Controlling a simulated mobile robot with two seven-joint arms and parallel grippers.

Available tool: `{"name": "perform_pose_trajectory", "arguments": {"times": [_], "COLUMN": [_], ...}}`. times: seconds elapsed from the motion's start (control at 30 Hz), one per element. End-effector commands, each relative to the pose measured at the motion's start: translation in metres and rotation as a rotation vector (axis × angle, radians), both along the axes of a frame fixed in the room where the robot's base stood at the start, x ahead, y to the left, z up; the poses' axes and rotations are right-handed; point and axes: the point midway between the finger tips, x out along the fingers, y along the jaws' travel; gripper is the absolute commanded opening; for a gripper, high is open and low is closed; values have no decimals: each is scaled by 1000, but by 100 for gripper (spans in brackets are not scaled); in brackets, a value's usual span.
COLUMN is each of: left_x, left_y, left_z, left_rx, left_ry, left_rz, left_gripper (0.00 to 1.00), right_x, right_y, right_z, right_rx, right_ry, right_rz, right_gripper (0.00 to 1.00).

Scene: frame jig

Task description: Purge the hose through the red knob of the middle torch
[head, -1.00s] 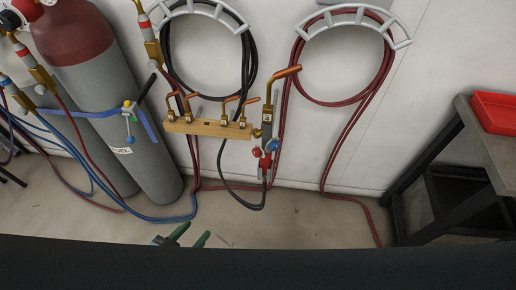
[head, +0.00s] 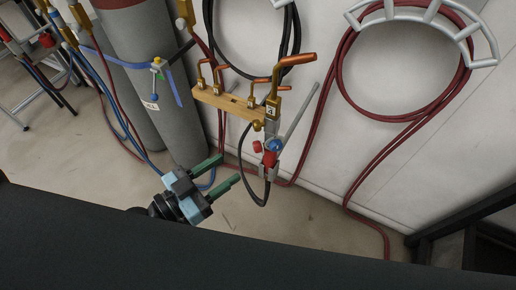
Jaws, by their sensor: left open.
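One torch (head: 271,112) with a bent copper tip hangs upright at the wall, at the right end of a wooden rack. I cannot tell from its surroundings whether it is the middle one. A small red knob (head: 257,147) is on its left side and a blue knob (head: 275,145) beside it, above a red section. A dark hose (head: 262,197) loops below the torch. My left gripper (head: 230,169) has green fingers, open and empty, pointing right toward the torch. In the picture it is below and left of the red knob, apart from it. My right gripper is out of view.
The wooden rack (head: 229,104) holds several copper tips. Grey cylinders (head: 165,90) stand left, with blue hoses (head: 118,115) beside them. A red hose coil (head: 345,75) hangs right on a grey hanger (head: 430,12). A dark frame (head: 462,225) is lower right. Floor between is clear.

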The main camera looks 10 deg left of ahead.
Motion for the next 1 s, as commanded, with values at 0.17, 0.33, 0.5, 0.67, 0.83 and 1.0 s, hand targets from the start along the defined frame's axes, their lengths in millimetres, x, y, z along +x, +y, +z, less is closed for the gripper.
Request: {"name": "perform_pose_trajectory", "arguments": {"times": [0.17, 0.33, 0.5, 0.67, 0.83, 1.0], "left_x": [1, 3, 15, 32, 49, 59], "left_y": [0, -1, -10, -25, -40, -49], "left_z": [3, 4, 6, 7, 6, 5], "left_rx": [-4, -5, -7, -8, -7, -6], "left_ry": [-10, -10, -13, -14, -13, -10], "left_rz": [-6, -5, -2, -2, -4, -4], "left_gripper": [45, 45, 45, 45, 45, 45], "right_x": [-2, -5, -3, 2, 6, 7], "right_y": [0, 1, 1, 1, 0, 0], "right_z": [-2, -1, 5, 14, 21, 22], "right_rx": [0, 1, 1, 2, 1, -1], "right_ry": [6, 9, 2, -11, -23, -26], "right_rz": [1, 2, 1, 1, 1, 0], "right_gripper": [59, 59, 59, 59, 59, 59]}}
